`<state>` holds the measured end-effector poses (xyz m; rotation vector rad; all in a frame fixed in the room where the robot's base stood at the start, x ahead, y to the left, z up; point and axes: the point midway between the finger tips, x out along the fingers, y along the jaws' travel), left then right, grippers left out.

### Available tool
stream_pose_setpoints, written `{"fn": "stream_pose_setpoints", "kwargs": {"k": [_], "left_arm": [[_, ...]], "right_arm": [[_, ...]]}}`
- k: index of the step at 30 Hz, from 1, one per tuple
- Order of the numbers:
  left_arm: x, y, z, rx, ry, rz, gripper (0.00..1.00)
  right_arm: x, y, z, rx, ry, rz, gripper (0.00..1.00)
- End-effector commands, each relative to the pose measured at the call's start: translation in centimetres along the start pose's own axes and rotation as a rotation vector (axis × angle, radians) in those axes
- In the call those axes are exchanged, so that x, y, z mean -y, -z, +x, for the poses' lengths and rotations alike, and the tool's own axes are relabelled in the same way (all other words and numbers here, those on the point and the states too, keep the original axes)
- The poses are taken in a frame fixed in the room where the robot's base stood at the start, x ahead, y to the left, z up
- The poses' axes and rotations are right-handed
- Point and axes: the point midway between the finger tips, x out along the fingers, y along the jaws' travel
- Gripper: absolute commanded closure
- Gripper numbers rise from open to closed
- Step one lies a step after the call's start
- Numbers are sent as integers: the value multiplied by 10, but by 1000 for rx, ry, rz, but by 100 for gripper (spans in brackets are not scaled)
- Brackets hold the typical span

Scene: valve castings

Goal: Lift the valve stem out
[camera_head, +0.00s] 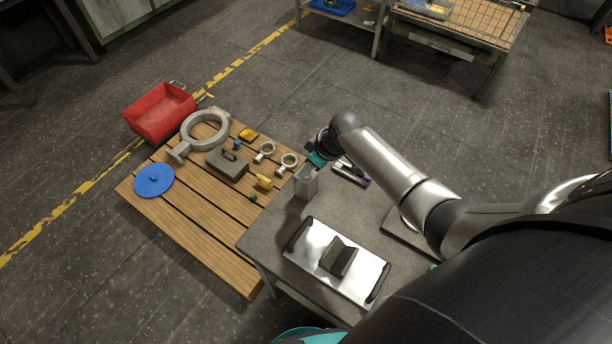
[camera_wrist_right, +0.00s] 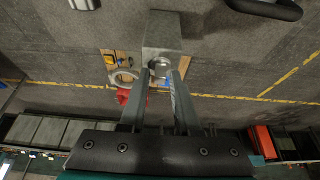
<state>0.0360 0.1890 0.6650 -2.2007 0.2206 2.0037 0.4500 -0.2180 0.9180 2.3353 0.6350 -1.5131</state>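A grey upright block-shaped holder (camera_head: 306,184) stands at the left edge of the grey workbench; it also shows in the right wrist view (camera_wrist_right: 163,32). A round shiny metal piece (camera_wrist_right: 160,67) shows at its end, between my fingers; I cannot tell whether this is the valve stem's end or an opening. My right gripper (camera_head: 312,166) is at the top of the holder. In the right wrist view my right gripper (camera_wrist_right: 157,80) has its two fingers apart, one on each side of the round piece. Contact cannot be told. My left gripper is not in view.
A shiny tray (camera_head: 306,242) with black handles carries a dark V-shaped block (camera_head: 339,258) on the workbench (camera_head: 275,225). Dark tools (camera_head: 351,173) lie behind the holder.

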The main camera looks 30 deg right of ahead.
Motion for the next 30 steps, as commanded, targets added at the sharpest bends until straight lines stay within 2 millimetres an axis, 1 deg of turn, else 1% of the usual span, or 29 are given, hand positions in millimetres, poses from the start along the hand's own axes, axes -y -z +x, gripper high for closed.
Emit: {"fn": "stream_pose_setpoints", "kwargs": {"k": [1, 6, 8, 30], "left_arm": [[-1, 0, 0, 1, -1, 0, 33], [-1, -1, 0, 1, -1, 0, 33], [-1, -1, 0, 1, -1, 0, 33], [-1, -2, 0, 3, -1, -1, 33]], "right_arm": [[0, 0, 0, 0, 0, 0, 76], [0, 0, 0, 0, 0, 0, 95], [0, 0, 0, 0, 0, 0, 100], [0, 0, 0, 1, -1, 0, 100]]}}
